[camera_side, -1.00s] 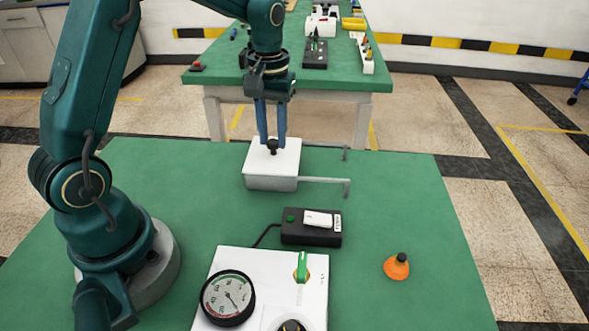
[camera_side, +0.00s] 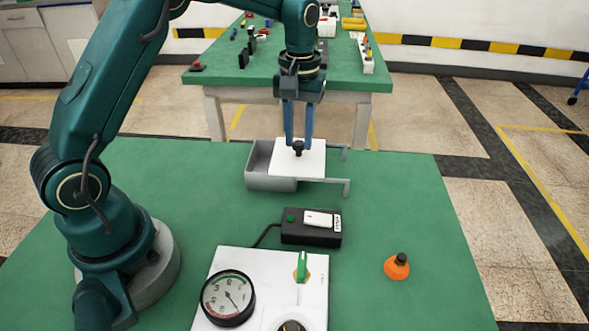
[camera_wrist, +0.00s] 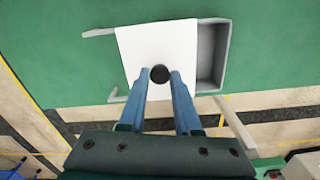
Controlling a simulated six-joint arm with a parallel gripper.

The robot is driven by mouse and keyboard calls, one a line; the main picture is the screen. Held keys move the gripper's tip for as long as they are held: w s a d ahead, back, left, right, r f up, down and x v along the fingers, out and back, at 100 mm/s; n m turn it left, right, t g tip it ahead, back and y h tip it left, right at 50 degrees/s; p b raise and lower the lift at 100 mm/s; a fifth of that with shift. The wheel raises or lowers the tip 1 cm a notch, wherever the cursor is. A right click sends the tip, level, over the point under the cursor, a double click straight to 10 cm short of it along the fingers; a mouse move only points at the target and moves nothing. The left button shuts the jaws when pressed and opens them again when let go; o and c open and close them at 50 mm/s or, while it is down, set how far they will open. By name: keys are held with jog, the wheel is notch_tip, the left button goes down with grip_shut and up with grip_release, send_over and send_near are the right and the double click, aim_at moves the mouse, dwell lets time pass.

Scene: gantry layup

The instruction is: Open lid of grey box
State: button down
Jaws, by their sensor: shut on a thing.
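The grey box (camera_side: 254,178) stands near the far edge of the green table, with its left part uncovered and its inside showing. Its white lid (camera_side: 312,164) is slid to the right and lies partly over the box and partly over the two side rails. My gripper (camera_side: 298,148) points down and is shut on the black knob (camera_side: 298,150) of the lid. In the wrist view, the fingers (camera_wrist: 160,78) are on either side of the knob (camera_wrist: 159,73), and the open part of the box (camera_wrist: 208,52) shows beside the lid (camera_wrist: 140,45).
A black switch box (camera_side: 311,228), a white panel with a gauge (camera_side: 228,297) and a green handle (camera_side: 301,267), and an orange cone-shaped object (camera_side: 397,266) stand nearer the camera. The table right of the box is clear. A second green table (camera_side: 220,76) with several items stands behind.

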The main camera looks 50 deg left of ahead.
aim_at(321, 156)
jog(key=shift+w+d, duration=1.5)
jog(key=shift+w, duration=0.1)
jog(key=c, duration=0.6)
grip_release()
jog(key=shift+s+r, duration=0.1)
jog(key=shift+r, duration=2.5)
